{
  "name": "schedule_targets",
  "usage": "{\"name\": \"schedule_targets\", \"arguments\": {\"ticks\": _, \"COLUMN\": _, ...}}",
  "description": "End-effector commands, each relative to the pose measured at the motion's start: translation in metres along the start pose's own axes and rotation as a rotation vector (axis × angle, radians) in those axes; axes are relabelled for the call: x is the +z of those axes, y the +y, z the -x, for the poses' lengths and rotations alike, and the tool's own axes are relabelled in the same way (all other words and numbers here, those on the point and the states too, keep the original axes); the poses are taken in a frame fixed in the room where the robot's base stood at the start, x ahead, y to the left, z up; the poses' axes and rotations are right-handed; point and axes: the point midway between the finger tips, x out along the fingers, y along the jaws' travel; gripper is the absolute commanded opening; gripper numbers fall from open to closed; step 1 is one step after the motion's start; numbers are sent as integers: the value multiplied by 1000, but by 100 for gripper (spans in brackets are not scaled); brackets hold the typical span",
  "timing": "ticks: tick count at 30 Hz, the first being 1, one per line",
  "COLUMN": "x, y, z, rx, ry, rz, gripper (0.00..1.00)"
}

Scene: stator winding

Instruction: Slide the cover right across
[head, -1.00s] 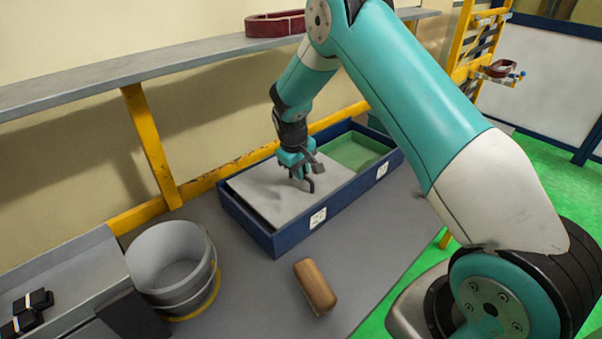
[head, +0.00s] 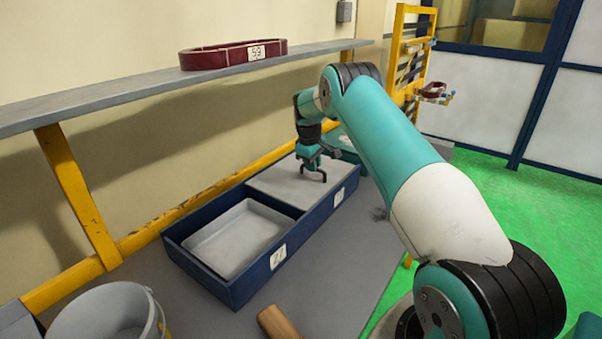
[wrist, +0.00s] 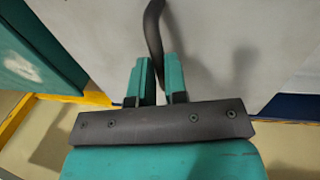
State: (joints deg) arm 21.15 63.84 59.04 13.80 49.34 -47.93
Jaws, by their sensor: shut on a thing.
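A blue two-compartment box (head: 312,224) stands on the grey bench. Its flat grey cover (head: 275,184) lies over the right compartment, which is hidden beneath it. The left compartment is uncovered and shows a pale grey tray-like inside (head: 236,240). My gripper (head: 315,172) is over the cover, shut on its dark curved handle. In the wrist view, the two teal fingers of my gripper (wrist: 160,78) close around the dark handle (wrist: 153,30), with the grey cover (wrist: 225,45) behind it.
A brown block (head: 278,322) lies on the bench in front of the box, partly out of frame. A grey bucket (head: 100,318) stands at lower left. A shelf (head: 120,98) with a dark red ring (head: 230,57) runs above the bench along the wall.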

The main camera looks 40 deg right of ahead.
Motion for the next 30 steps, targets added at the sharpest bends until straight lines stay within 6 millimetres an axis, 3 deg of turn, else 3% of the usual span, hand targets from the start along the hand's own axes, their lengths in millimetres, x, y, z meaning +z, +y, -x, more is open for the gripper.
{"name": "schedule_targets", "arguments": {"ticks": 4, "x": 1, "y": 9, "z": -2, "rx": 0, "ry": -3, "rz": -2, "gripper": 0}}
{"name": "schedule_targets", "arguments": {"ticks": 16, "x": 0, "y": 13, "z": -1, "rx": 4, "ry": 0, "rz": -2, "gripper": 0}}
{"name": "schedule_targets", "arguments": {"ticks": 17, "x": 0, "y": 13, "z": -1, "rx": 4, "ry": 0, "rz": -3, "gripper": 18}}
{"name": "schedule_targets", "arguments": {"ticks": 20, "x": 1, "y": 13, "z": -2, "rx": 3, "ry": 0, "rz": -2, "gripper": 39}}
{"name": "schedule_targets", "arguments": {"ticks": 30, "x": 0, "y": 12, "z": 1, "rx": 1, "ry": -1, "rz": 0, "gripper": 39}}
